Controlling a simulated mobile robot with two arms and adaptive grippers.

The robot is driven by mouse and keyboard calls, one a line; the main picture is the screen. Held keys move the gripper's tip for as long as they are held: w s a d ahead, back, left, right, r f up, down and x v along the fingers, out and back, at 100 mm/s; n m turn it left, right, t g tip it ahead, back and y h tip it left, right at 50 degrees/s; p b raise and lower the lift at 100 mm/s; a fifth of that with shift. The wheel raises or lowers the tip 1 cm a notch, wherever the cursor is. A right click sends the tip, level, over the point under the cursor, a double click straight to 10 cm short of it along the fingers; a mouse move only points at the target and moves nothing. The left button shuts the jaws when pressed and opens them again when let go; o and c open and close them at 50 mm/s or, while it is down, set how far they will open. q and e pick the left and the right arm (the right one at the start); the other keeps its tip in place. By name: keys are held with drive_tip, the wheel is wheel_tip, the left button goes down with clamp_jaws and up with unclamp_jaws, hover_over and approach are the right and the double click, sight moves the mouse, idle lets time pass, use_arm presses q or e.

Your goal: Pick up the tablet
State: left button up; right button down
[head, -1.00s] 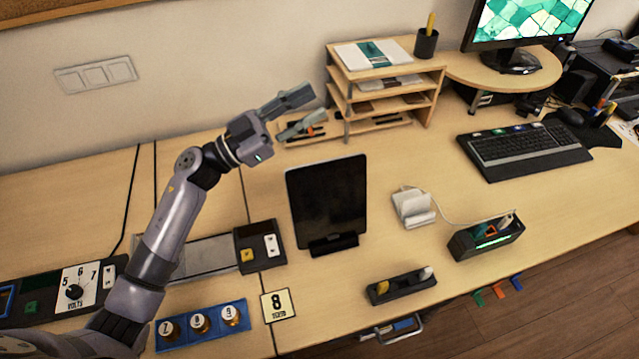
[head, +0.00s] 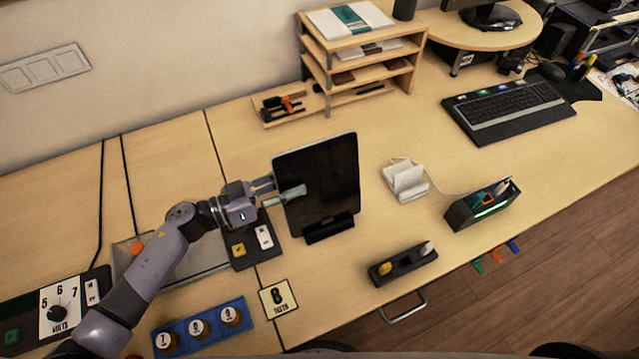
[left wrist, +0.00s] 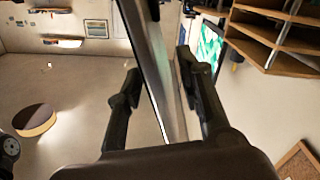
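The tablet (head: 325,172) is dark-screened and stands upright, leaning back a little, in a small black stand (head: 330,228) on the desk. My left gripper (head: 285,188) is at its left edge. One finger shows in front of the screen and the other passes behind the tablet. In the left wrist view the tablet (left wrist: 152,62) is seen edge-on between the two fingers (left wrist: 160,88), with gaps beside it, so the gripper looks open around the edge. The far fingertip is hidden in the head view. My right gripper is not in view.
A white dock (head: 405,182) and a black box with a green light (head: 482,204) stand right of the tablet. A black holder (head: 402,264) lies in front. A wooden shelf (head: 362,62) is behind. A blue tray (head: 203,328) is at front left.

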sight(310, 178)
use_arm(q)
drive_tip(key=p+x, duration=0.1)
drive_tip(key=x, duration=0.3)
drive_tip(key=shift+d, duration=0.4)
clamp_jaws()
drive_tip(key=shift+r, duration=0.1)
idle(0.4)
